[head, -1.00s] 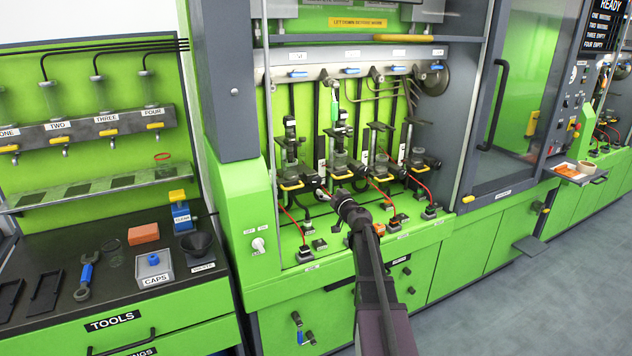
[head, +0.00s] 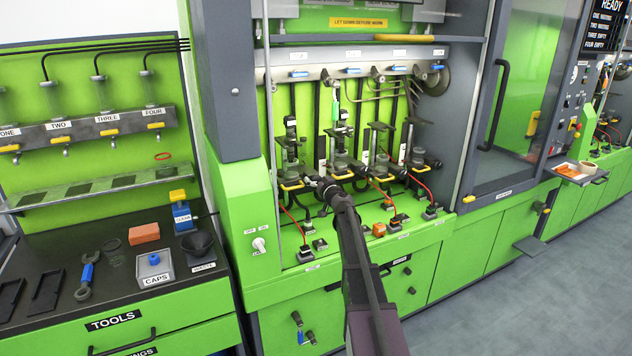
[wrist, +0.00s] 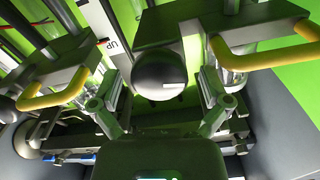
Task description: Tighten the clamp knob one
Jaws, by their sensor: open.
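In the wrist view a dark round knob (wrist: 162,73) with a pale mark on its face lies between the two fingers of my gripper (wrist: 162,92). The fingers are open, one on each side; I cannot tell whether either touches it. In the head view my gripper (head: 318,184) is at the front of the first two stations, just right of the first station (head: 291,165). The knob is too small or hidden to make out there. No label that I can read in the wrist view gives its number.
Yellow handles flank the knob in the wrist view, one at left (wrist: 55,92) and one at right (wrist: 255,50). In the head view the second station (head: 341,150) stands close to my gripper. Red cables (head: 299,225) and small black blocks lie on the green ledge below.

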